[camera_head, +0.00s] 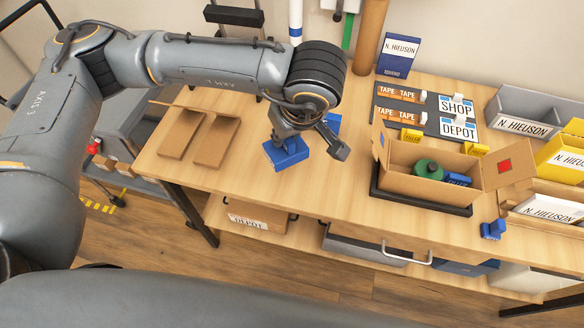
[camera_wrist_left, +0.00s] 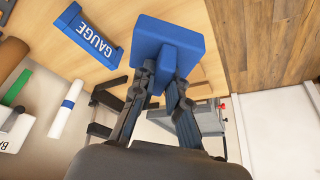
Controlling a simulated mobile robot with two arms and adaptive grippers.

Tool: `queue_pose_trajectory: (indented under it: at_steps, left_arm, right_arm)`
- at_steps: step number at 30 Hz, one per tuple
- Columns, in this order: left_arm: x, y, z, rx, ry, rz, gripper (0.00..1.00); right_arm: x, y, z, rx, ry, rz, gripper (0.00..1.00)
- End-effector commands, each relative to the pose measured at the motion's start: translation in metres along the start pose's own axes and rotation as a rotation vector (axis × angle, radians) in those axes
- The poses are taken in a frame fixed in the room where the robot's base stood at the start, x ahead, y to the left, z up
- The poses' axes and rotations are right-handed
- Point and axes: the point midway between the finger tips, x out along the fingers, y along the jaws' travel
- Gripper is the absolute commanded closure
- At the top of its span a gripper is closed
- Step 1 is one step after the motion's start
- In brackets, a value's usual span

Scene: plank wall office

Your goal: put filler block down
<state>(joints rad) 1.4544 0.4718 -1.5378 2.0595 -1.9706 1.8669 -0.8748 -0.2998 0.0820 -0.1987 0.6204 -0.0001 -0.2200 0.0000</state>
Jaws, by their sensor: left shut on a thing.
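The filler block (camera_head: 287,155) is blue, with a wide body and a narrower tab. My left gripper (camera_head: 308,143) is over the left-middle of the table and shut on it. In the left wrist view the fingertips (camera_wrist_left: 166,88) close on the tab of the block (camera_wrist_left: 168,38), with the wide body beyond them. The block is at or just above the wooden tabletop (camera_head: 330,190); I cannot tell whether it touches. My right gripper is not in view.
A blue piece marked GAUGE (camera_wrist_left: 88,38) lies close to the block. Brown cardboard trays (camera_head: 188,137) lie to its left. An open cardboard box (camera_head: 408,186) with green and blue items stands right. Bare tabletop lies between block and box.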

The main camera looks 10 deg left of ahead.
Motion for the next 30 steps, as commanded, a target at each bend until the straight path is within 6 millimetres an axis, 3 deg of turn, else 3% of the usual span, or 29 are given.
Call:
queue_pose_trajectory:
  at_steps: [1,6,11,14,24,30]
  left_arm:
    - [0.002,0.008,0.014,-0.068,-0.001,-0.029,1.00]
    - [-0.007,0.019,0.040,-0.281,-0.002,-0.118,1.00]
    - [-0.009,0.022,0.048,-0.372,-0.004,-0.155,1.00]
    - [0.000,0.021,0.039,-0.388,-0.005,-0.163,1.00]
    - [0.066,0.011,-0.021,-0.387,-0.005,-0.166,1.00]
    - [0.107,0.010,-0.032,-0.382,-0.004,-0.161,1.00]
  right_arm:
    - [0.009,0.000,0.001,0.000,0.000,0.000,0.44]
    - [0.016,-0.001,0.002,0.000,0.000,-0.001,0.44]
    - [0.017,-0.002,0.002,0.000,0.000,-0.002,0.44]
    - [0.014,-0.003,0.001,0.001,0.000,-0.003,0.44]
    - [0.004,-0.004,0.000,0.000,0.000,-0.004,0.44]
    - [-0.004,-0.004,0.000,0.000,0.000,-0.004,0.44]
